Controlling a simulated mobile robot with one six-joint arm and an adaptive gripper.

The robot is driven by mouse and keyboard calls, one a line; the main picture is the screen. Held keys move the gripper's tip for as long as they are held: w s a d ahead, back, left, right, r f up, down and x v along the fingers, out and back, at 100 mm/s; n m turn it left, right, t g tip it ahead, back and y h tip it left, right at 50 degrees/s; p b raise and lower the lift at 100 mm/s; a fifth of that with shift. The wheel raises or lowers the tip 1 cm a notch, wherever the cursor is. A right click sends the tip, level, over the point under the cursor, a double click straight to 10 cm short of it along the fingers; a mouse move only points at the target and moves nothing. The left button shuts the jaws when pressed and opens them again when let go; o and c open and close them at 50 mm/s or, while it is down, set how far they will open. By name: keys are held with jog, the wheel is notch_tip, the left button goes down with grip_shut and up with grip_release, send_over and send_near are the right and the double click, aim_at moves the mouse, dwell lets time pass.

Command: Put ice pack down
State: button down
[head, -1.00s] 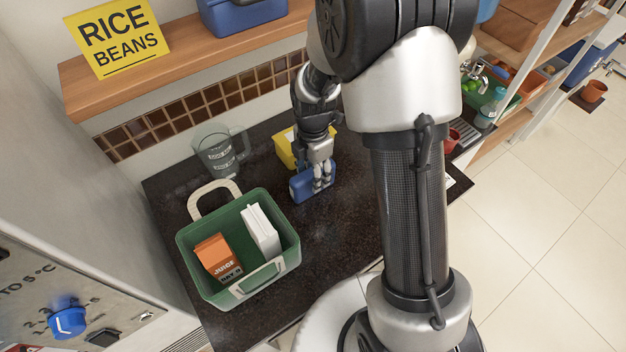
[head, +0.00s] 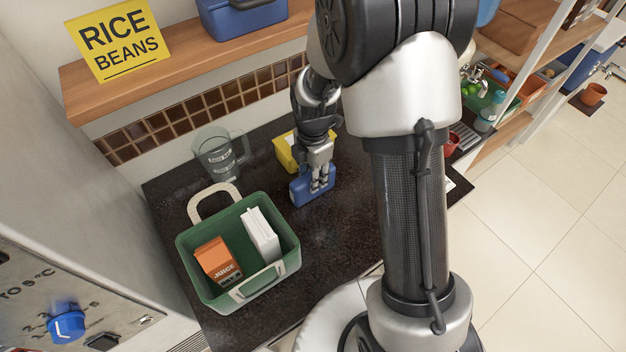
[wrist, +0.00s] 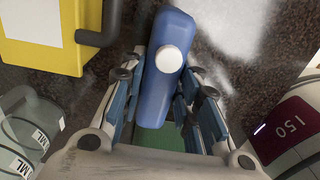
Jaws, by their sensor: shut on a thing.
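The ice pack (head: 313,189) is a blue block on or just above the dark counter, right of the green basket. In the wrist view it is a blue body with a round white cap (wrist: 169,58). My gripper (head: 320,186) points down and is shut on the ice pack, with fingers on both its sides in the wrist view (wrist: 158,85). I cannot tell whether the pack's underside touches the counter.
The green basket (head: 206,290) holds an orange juice carton (head: 217,260) and a white carton (head: 262,235). A yellow box (head: 287,153) stands close behind my gripper, and a clear measuring jug (head: 218,158) at back left. Counter in front of the pack is clear.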

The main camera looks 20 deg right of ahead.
jog(key=shift+r, duration=0.1)
notch_tip(320, 180, up, 20)
jog(key=p, duration=0.4)
jog(key=shift+p, duration=0.4)
